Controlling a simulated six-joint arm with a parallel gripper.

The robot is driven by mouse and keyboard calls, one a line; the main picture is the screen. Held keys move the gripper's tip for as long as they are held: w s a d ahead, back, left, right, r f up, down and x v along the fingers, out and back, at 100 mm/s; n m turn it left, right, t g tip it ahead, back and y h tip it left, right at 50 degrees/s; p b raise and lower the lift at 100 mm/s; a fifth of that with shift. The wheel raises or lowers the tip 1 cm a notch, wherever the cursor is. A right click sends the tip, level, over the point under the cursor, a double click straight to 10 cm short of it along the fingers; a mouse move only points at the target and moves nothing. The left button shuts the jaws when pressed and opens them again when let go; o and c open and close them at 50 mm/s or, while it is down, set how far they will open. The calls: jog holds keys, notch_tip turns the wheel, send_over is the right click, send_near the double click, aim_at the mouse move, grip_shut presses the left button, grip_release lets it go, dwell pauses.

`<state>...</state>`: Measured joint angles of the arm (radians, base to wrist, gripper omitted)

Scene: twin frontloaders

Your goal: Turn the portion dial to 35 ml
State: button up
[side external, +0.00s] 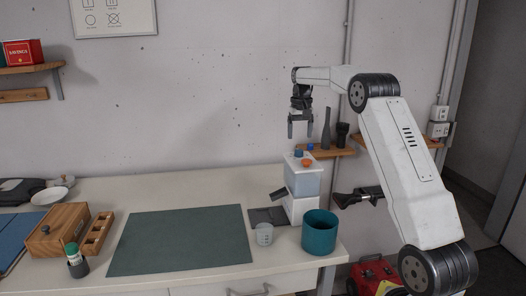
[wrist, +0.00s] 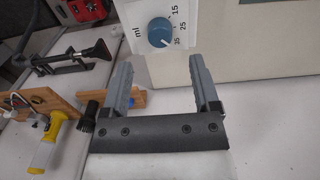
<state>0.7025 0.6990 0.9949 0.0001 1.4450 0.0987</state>
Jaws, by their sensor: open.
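The portion dial (wrist: 160,32) is a round blue knob on a white panel marked ml, 15, 25 and 35. A pale mark on its lower right side seems to face the 35, but is too small to read exactly. In the side view the blue dial (side external: 298,153) sits on top of a white dispenser (side external: 300,208) with a translucent bluish container, beside an orange part. My gripper (side external: 300,133) hangs above the dispenser, fingers down, open and empty, apart from the dial. In the wrist view my gripper (wrist: 161,75) has its two fingers spread below the dial.
A teal bin (side external: 319,233) and a clear cup (side external: 264,234) stand close by the dispenser. A wall shelf (side external: 327,151) with dark bottles is just behind my gripper. A green mat (side external: 180,240) lies left, clear. A wooden box (side external: 58,230) stands further left.

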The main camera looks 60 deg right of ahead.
jog(key=shift+r, duration=1.2)
jog(key=shift+w+a+f, duration=0.2)
jog(key=shift+a, duration=0.3)
jog(key=a+f+n+t, duration=0.15)
jog(key=a+f, duration=0.35)
jog(key=a, duration=0.5)
jog(key=a+f+n, duration=0.3)
jog(key=a+f, duration=0.1)
jog(key=a, duration=0.7)
jog(key=s+a+f+n, duration=0.2)
jog(key=s+a+f, duration=0.2)
jog(key=s+a, duration=0.3)
jog(key=s+a+f+n+t, duration=0.1)
jog(key=s+a+f+n, duration=0.1)
jog(key=s+a+f, duration=0.3)
jog(key=s+a, duration=0.3)
jog(key=shift+s+n, duration=0.35)
jog(key=shift+s, duration=0.05)
